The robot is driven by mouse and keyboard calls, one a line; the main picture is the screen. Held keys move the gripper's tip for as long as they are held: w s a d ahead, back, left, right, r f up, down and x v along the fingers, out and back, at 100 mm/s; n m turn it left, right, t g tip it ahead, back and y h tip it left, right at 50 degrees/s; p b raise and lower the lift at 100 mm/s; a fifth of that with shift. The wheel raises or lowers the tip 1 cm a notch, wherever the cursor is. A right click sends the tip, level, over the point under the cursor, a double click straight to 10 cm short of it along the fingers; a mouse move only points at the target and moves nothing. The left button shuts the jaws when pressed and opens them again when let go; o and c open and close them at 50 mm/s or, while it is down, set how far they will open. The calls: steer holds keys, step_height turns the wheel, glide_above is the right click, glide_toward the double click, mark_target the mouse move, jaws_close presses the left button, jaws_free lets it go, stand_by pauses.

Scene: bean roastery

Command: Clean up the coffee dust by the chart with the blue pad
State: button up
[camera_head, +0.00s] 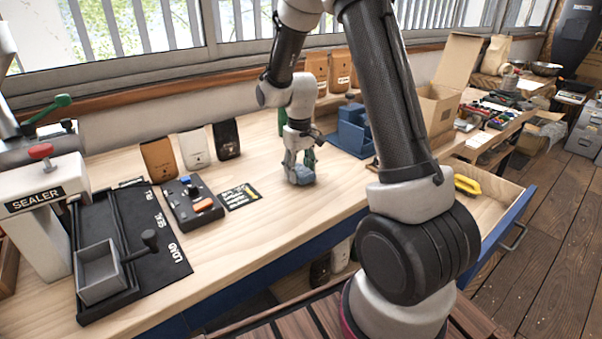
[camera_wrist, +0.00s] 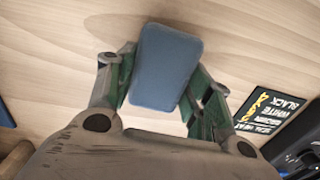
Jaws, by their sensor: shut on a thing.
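My gripper (camera_head: 301,164) is shut on the blue pad (camera_head: 301,177), low over the wooden bench top. In the wrist view the blue pad (camera_wrist: 166,67) sits between the two green-grey fingers of my gripper (camera_wrist: 160,85). I cannot tell whether the pad touches the wood. The chart (camera_head: 240,196), a small black card with white and yellow text, lies to the left of the pad. The wrist view shows the chart (camera_wrist: 266,112) to the right of the pad. I make out no coffee dust in either view; the pad and gripper may hide some.
A black control box (camera_head: 192,203) with coloured knobs is left of the chart. The sealer (camera_head: 40,205) stands farther left. Coffee bags (camera_head: 194,148) line the wall. A blue holder (camera_head: 352,130) and an open cardboard box (camera_head: 446,88) are to the right.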

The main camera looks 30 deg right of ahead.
mark_target(300, 169)
steer(key=shift+r, duration=3.7)
